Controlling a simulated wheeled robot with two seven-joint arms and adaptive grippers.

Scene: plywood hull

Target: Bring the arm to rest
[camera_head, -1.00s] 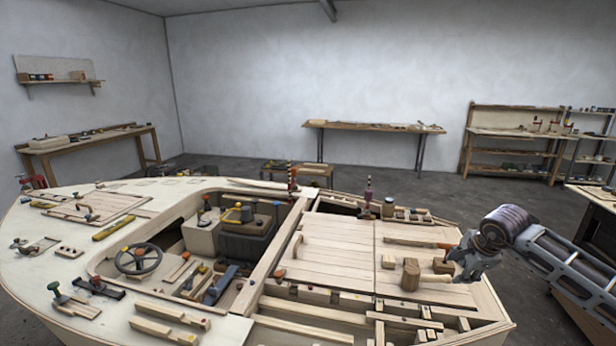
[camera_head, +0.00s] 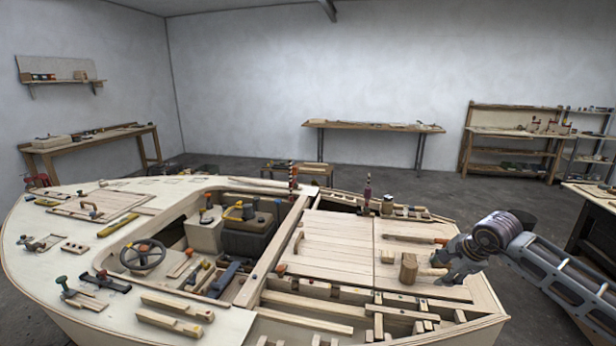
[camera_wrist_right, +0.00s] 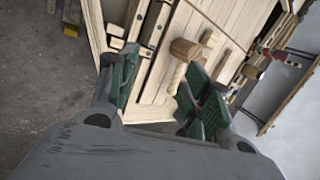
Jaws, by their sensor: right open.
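My right arm (camera_head: 550,262) comes in from the right edge of the head view. Its gripper (camera_head: 446,270) is low over the right end of the plywood hull's deck, close to the right of a wooden block (camera_head: 408,268). In the right wrist view the two green-lined fingers of the right gripper (camera_wrist_right: 160,92) stand apart, with pale deck planks seen between them. A wooden block with a handle-like piece (camera_wrist_right: 185,48) shows beyond the fingers, near the right one. I cannot tell whether a finger touches anything. My left gripper is out of view.
The plywood hull (camera_head: 70,240) fills the foreground, with a steering wheel (camera_head: 143,255), clamps and loose battens on it. A workbench (camera_head: 375,126) stands at the back wall. A dark bench (camera_head: 590,215) stands at right behind my arm. Grey floor lies between.

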